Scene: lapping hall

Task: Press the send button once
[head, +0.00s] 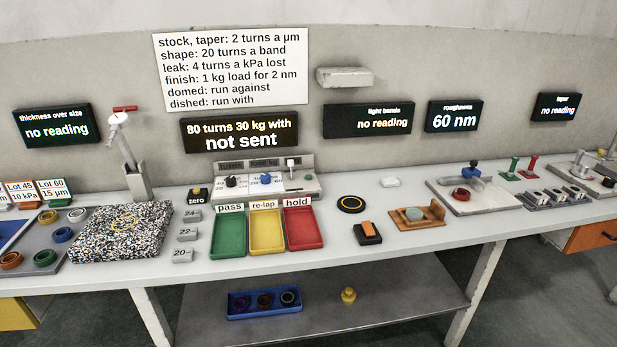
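A grey control panel (306,187) stands at the back of the bench, below a display (240,132) reading "80 turns 30 kg with not sent". It carries a black knob (231,181), a blue knob (266,178) and a small white-topped control (291,164) at its right. Its small lettering is mostly too blurred to read, and I see no legible "send" label. A black block with an orange top (369,228) sits further right, also without a readable label. Neither of my grippers is in view.
Green (229,252), yellow (266,247) and red (304,245) trays lie in front of the panel. A "zero" button box (197,197) and a speckled plate (90,248) are to its left. Bare bench shows around the orange-topped block.

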